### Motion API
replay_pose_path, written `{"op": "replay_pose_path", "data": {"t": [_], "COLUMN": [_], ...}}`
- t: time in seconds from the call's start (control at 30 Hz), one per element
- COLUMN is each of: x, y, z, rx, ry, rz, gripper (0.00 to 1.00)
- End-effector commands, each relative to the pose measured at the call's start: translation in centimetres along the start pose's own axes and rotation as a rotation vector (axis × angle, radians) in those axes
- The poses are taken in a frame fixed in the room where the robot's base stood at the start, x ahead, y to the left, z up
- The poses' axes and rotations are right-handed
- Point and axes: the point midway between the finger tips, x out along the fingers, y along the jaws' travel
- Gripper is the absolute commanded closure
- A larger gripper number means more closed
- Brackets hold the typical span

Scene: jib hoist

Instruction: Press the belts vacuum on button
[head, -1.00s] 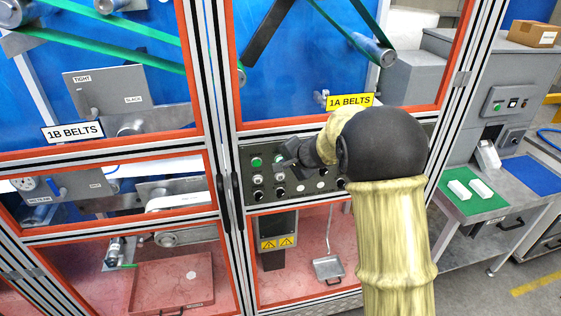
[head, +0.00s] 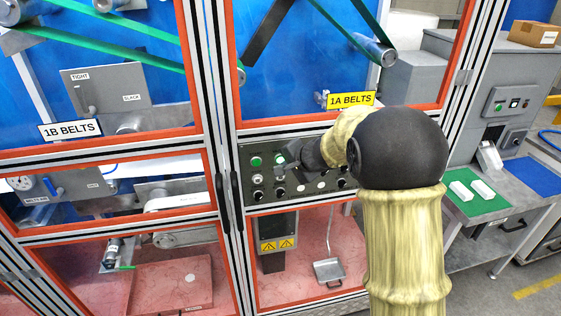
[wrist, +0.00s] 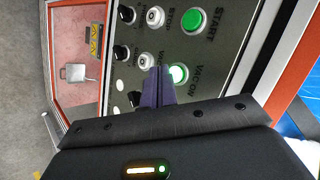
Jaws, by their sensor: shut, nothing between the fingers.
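The control panel (head: 310,186) sits below the yellow 1A BELTS sign (head: 350,100). The wrist view shows its green VAC ON button (wrist: 179,73), with a bright face and a label beside it. My gripper (wrist: 160,76) is shut and empty, its tips beside the VAC ON button and overlapping its edge in the picture. Whether they touch it cannot be told.
The wrist view shows the green START button (wrist: 194,20), the white STOP button (wrist: 153,17), a white button (wrist: 145,60) beside VAC ON and several black knobs. The orange-framed doors surround the panel. A bench with a green mat (head: 462,206) stands at the right.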

Motion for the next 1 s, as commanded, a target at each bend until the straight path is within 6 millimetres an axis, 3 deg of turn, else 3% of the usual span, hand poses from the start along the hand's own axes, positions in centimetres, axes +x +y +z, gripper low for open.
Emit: {"op": "replay_pose_path", "data": {"t": [0.6, 1.0], "x": [-3.1, -3.3], "y": [2.5, 2.5], "z": [2.4, 2.4], "rx": [0.000, 0.000], "ry": [0.001, 0.000], "rz": [-0.001, 0.000], "gripper": [1.00, 1.00]}}
